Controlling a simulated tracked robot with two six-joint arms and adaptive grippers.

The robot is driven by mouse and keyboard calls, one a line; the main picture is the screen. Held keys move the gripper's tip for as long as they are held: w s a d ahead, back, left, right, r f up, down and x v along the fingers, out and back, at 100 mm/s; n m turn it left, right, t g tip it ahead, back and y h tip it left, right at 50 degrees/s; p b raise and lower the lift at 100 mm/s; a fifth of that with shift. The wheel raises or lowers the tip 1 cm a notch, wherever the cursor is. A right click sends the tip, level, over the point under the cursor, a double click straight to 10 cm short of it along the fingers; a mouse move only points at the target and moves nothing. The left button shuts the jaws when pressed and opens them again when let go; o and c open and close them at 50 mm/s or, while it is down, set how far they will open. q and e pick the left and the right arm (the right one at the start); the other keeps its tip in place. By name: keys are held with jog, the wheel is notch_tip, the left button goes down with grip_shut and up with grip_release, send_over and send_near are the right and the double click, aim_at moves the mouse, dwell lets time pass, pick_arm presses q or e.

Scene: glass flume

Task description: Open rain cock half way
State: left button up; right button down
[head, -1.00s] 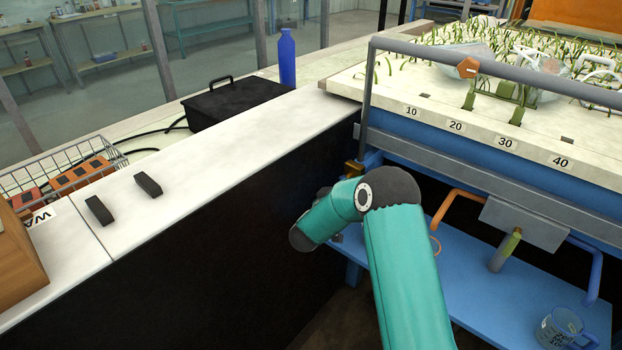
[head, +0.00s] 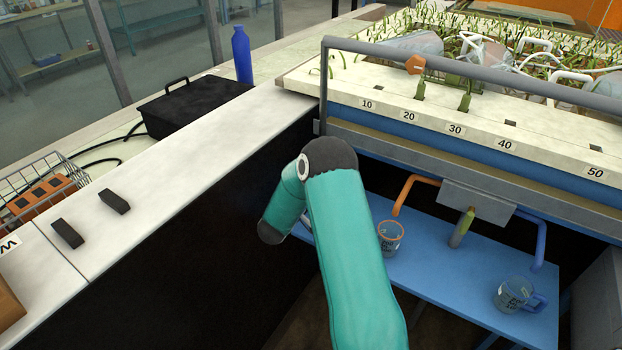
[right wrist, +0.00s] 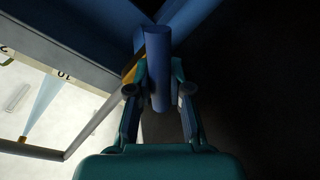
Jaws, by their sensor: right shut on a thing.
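In the right wrist view my right gripper (right wrist: 158,92) is shut on a blue round bar (right wrist: 158,70), which looks like the handle of the rain cock. A brass-coloured piece (right wrist: 130,66) shows just behind its left side, partly hidden by the finger. How far the cock is turned cannot be told. In the head view my teal right arm reaches to the near corner of the raised flume (head: 480,130); its bent links hide the gripper and the cock. My left gripper is not in view.
An orange pipe (head: 413,183), a small central tap (head: 463,228) and a blue pipe (head: 541,240) hang above a blue shelf (head: 440,275). A grey rail (head: 480,72) runs along the flume's front.

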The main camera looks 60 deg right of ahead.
jog(key=shift+w+d+r, duration=0.1)
jog(key=shift+r, duration=0.15)
jog(key=c, duration=1.1)
grip_release()
jog(key=shift+f, duration=0.1)
jog(key=shift+o, duration=0.2)
jog(key=shift+f, duration=0.1)
jog(key=a+r, duration=0.1)
jog(key=a, duration=1.1)
jog(key=shift+s+r, duration=0.3)
jog(key=shift+s, duration=0.05)
jog(key=shift+s, duration=0.1)
